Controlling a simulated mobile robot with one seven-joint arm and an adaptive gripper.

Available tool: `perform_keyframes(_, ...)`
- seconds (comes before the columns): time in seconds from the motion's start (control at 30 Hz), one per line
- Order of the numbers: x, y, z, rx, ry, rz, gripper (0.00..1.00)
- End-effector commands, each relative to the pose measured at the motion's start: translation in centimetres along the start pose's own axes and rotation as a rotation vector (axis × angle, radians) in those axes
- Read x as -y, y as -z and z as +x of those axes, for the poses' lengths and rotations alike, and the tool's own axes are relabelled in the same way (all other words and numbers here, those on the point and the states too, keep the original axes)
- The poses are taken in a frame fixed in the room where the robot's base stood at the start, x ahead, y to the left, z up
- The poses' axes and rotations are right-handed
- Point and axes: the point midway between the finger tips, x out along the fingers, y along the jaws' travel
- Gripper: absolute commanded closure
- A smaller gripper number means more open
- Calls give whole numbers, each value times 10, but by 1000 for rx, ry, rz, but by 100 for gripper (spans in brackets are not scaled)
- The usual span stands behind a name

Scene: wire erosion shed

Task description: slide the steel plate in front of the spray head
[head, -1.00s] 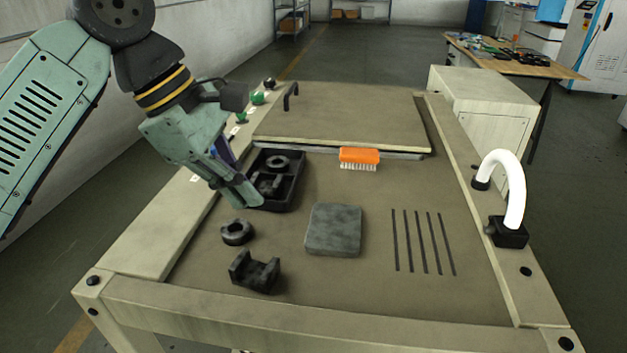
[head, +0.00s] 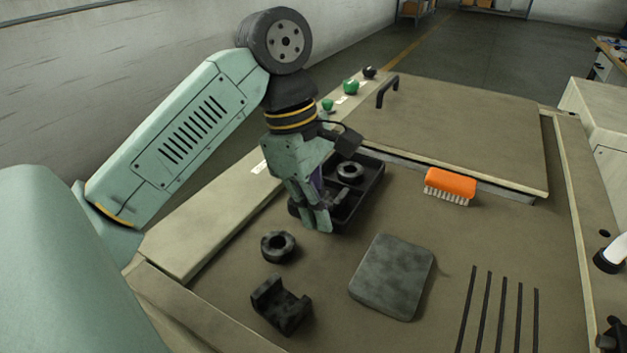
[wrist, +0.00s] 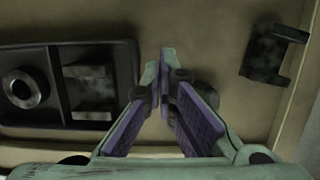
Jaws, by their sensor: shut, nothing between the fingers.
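The steel plate (head: 392,277) is a dark grey, mottled square with rounded corners. It lies flat on the table, right of my gripper and left of the black slots. My gripper (head: 318,222) is shut and empty, pointing down beside the near end of the black tray, apart from the plate. In the wrist view its purple-padded fingers (wrist: 165,62) come together; the plate is not visible there. A white curved tube (head: 616,250) on a black base, possibly the spray head, is cut off at the right edge of the head view.
The black tray (head: 374,181) holds a ring and a block. A loose dark ring (head: 278,246) and a notched block (head: 281,304) lie left of the plate. An orange brush (head: 450,184) lies behind it. Raised rails border the table. Bare table surrounds the plate.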

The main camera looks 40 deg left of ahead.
Motion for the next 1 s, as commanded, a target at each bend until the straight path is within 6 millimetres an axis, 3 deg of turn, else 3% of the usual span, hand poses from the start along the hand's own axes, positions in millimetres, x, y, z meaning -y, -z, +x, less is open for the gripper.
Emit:
perform_keyframes(0.13,0,-1,30,4,0,4,100)
perform_keyframes(0.4,0,-35,35,0,0,3,100)
perform_keyframes(0.87,0,-40,38,0,0,1,100)
perform_keyframes(1.0,-8,-46,40,0,1,3,100)
